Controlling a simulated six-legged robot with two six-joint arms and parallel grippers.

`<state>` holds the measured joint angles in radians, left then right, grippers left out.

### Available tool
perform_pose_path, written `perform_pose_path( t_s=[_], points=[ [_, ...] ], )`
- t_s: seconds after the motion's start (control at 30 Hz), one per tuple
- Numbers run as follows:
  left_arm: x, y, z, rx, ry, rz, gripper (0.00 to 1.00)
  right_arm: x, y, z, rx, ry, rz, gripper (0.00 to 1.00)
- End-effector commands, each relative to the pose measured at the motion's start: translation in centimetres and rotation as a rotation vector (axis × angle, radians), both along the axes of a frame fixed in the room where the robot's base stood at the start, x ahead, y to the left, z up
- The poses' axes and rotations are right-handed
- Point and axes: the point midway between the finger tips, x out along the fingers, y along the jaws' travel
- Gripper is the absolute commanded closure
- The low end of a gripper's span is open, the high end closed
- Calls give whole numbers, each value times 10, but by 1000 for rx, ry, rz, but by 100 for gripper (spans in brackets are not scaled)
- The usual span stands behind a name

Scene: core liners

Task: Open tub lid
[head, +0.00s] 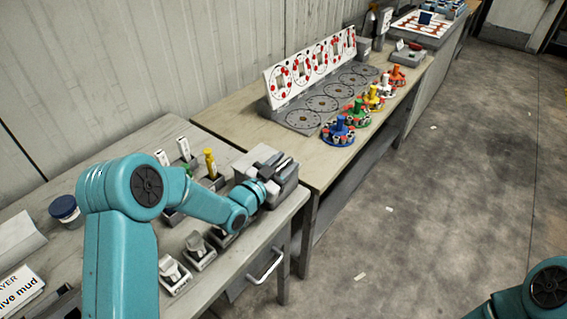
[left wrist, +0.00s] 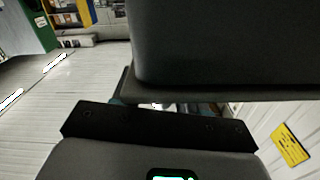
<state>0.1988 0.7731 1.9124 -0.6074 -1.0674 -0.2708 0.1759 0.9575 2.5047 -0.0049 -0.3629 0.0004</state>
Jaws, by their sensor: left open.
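A small tub with a dark blue lid (head: 65,207) stands at the far left of the bench, close to the wall. The lid sits on it and looks closed. My left arm reaches across the bench in front of it. My left gripper (head: 276,164) is well to the right of the tub, at a grey box-like block (head: 285,184) on the bench's right end. The gripper is open; I cannot tell if it touches the block. In the left wrist view its dark jaws (left wrist: 165,104) fill the middle, with no tub in sight. My right gripper is out of view.
Yellow (head: 210,163) and white (head: 184,148) handled tools stand behind my left arm. Several grey clip-like holders (head: 200,250) line the front edge. A white sign (head: 20,290) is at lower left. A second bench holds dial boards (head: 310,65) and coloured carousels (head: 338,131). The floor is open.

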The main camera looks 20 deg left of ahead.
Motion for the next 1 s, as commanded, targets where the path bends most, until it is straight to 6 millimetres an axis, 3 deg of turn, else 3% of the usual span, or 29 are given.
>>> perform_pose_path(
  t_s=[0.1, 0.23, 0.67, 1.0],
  points=[
    [0, 0, 0, 0, 0, 0, 58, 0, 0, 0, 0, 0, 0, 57],
    [0, 0, 0, 0, 0, 0, 100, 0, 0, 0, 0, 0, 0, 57],
    [0, 3, 7, -45, 15, 3, 100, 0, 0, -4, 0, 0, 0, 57],
    [6, 19, 40, -272, 95, 4, 100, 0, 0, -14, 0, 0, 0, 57]
  ],
)
